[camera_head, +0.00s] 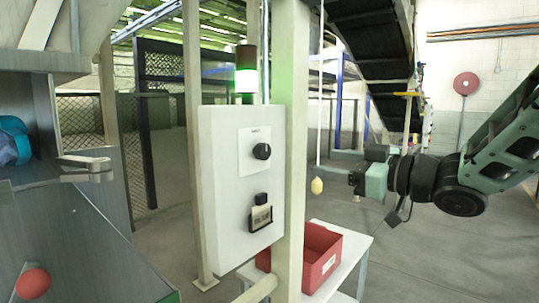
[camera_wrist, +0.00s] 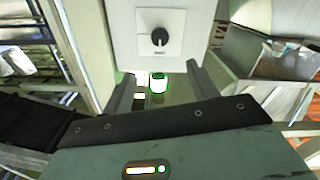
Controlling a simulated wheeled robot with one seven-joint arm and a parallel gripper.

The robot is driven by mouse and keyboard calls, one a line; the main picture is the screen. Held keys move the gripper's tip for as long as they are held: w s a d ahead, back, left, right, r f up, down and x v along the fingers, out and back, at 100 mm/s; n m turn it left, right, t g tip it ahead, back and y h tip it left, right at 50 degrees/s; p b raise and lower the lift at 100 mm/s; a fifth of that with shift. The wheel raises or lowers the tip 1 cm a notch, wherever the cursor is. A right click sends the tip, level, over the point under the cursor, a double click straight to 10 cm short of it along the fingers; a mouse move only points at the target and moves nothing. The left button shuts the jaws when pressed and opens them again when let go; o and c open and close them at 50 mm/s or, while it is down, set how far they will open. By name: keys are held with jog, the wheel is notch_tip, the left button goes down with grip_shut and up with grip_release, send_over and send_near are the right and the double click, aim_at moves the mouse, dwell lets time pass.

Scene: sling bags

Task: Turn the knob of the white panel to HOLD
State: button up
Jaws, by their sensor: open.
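The white panel (camera_head: 222,190) is mounted beside a pale post in the head view. Its black round knob (camera_head: 262,151) sits on a white label plate in the upper part. The wrist view shows the panel (camera_wrist: 120,25) upside down, with the knob (camera_wrist: 159,37) on its plate; the lettering is too small to read, so I cannot tell the knob's setting. My gripper (camera_head: 340,168) is to the right of the panel and post, apart from the knob. In the wrist view my gripper (camera_wrist: 160,72) is open, its two fingers apart with nothing between them.
A black and pale device (camera_head: 260,213) sits lower on the panel. A lit green signal light (camera_head: 246,80) stands above it. A yellow pull (camera_head: 317,186) hangs on a cord close to my gripper. The post (camera_head: 291,120) stands between gripper and panel. A red bin (camera_head: 322,260) sits below.

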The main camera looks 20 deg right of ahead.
aim_at(266, 152)
jog(key=p+x, duration=1.2)
jog(key=x, duration=0.5)
jog(key=shift+p, duration=0.35)
jog(key=shift+s, duration=0.1)
jog(key=c, duration=1)
